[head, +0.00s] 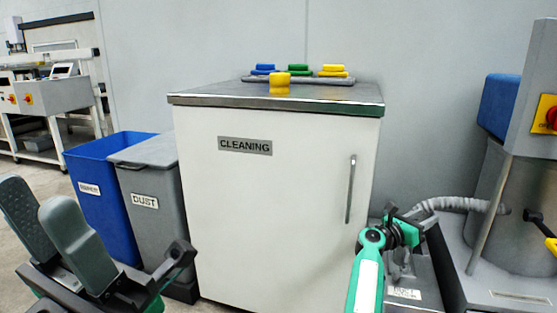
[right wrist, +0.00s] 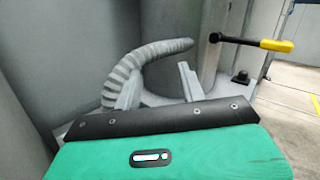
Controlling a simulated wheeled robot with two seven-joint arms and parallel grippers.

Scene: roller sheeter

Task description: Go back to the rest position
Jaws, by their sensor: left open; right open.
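My left gripper (head: 40,198) is at the lower left of the head view, its two grey-green pads apart with nothing between them. It is in front of the blue bin. My right gripper (head: 402,232) is low at the right of the cabinet, partly hidden by its own arm. In the right wrist view its fingers (right wrist: 158,84) are apart and empty, with a grey ribbed hose (right wrist: 130,75) behind them. I cannot tell whether the fingers touch the hose.
A white cleaning cabinet (head: 270,200) stands ahead with blue, green and yellow blocks (head: 298,69) on its top and a yellow one (head: 279,84) nearer. Blue (head: 100,200) and grey dust (head: 150,200) bins stand left. A grey machine (head: 500,190) with a black-yellow lever (right wrist: 250,42) stands right.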

